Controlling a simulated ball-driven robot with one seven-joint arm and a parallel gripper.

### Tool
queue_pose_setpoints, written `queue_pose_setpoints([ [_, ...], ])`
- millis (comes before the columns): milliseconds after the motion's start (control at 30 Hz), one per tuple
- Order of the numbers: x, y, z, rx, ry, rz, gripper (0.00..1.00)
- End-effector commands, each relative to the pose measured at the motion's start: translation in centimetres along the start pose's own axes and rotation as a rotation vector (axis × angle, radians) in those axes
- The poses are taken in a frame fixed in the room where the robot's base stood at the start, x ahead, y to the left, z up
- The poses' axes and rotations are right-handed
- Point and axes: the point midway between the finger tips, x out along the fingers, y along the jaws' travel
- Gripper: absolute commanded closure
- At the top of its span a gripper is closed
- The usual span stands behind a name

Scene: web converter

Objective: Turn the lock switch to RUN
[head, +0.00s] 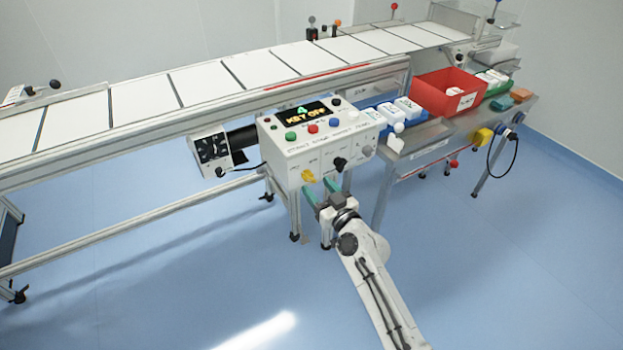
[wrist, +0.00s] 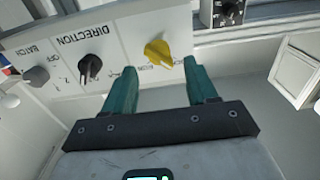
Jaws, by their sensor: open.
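The yellow switch (head: 308,176) sits on the lower left of the white control box's (head: 310,158) front face. In the wrist view, the yellow switch (wrist: 158,53) shows upside down, its handle slanted, with small lettering beside it that I cannot read fully. My gripper (head: 321,189) is open and empty, just below and in front of the box. In the wrist view, its two green fingers (wrist: 160,82) point at the panel, one on each side of the yellow switch. I see no contact with the switch. The display (head: 307,113) reads "4 KEY OFF".
A black knob (wrist: 90,67) marked DIRECTION and a grey knob (wrist: 38,76) marked BATCH are beside the yellow switch. Coloured buttons (head: 312,128) line the box top. A conveyor (head: 220,85) runs behind. A red bin (head: 450,92) stands on the right bench. The floor in front is clear.

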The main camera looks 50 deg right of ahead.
Motion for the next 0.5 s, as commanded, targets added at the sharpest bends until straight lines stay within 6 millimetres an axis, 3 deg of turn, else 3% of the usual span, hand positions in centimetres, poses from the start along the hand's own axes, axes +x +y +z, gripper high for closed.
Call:
queue_pose_setpoints([
  [200,2.9,0.0,0.0,0.0,-0.001,0.0,0.43],
  [500,3.9,0.0,0.0,0.0,-0.001,0.0,0.43],
])
